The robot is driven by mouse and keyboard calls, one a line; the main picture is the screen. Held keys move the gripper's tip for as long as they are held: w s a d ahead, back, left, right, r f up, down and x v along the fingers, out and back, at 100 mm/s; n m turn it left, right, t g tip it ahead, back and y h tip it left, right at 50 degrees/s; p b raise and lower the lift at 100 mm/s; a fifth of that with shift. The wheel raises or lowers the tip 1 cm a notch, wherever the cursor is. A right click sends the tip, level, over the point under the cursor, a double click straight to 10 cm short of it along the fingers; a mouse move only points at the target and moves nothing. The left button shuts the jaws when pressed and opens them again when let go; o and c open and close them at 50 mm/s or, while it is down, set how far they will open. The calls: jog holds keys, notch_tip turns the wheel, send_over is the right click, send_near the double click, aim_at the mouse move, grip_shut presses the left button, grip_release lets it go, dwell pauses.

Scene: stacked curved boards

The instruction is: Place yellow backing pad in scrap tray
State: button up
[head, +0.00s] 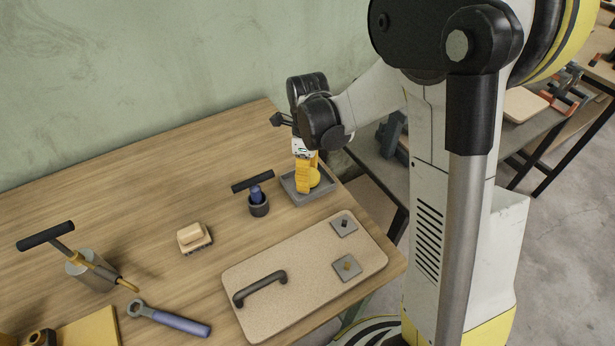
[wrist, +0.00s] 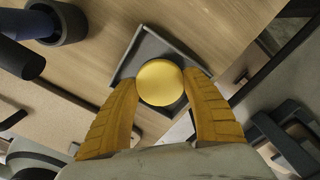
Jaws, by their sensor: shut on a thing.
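The yellow backing pad (wrist: 160,83) is a round disc between the two yellow fingers of my gripper (wrist: 160,90) in the wrist view. My gripper is shut on it. The pad also shows in the head view (head: 314,178), partly hidden by my gripper (head: 307,185). The grey scrap tray (head: 293,197) lies at the table's right end, and the pad is over it in both views. The tray also shows in the wrist view (wrist: 147,45). I cannot tell whether the pad touches the tray floor.
A dark cup (head: 259,209) with a blue-handled tool stands left of the tray. A beige board (head: 300,270) with a black handle and grey plates lies in front. A brush (head: 194,238), a wrench (head: 170,319) and a T-handled tool (head: 85,262) lie farther left. The table's right edge is close.

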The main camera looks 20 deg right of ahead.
jog(key=shift+f, duration=0.15)
jog(key=o, duration=1.4)
jog(key=shift+c, duration=0.2)
notch_tip(320, 180, up, 12)
jog(key=f+p, duration=0.1)
jog(key=p, duration=0.3)
jog(key=s+r+n+t, duration=0.3)
jog(key=s+r+n, duration=0.2)
jog(key=s+n, duration=0.3)
jog(key=s+r+n+t, duration=0.4)
jog(key=s+n, duration=0.4)
jog(key=n, duration=0.8)
jog(key=shift+r+n, duration=0.35)
jog(key=shift+n, duration=0.05)
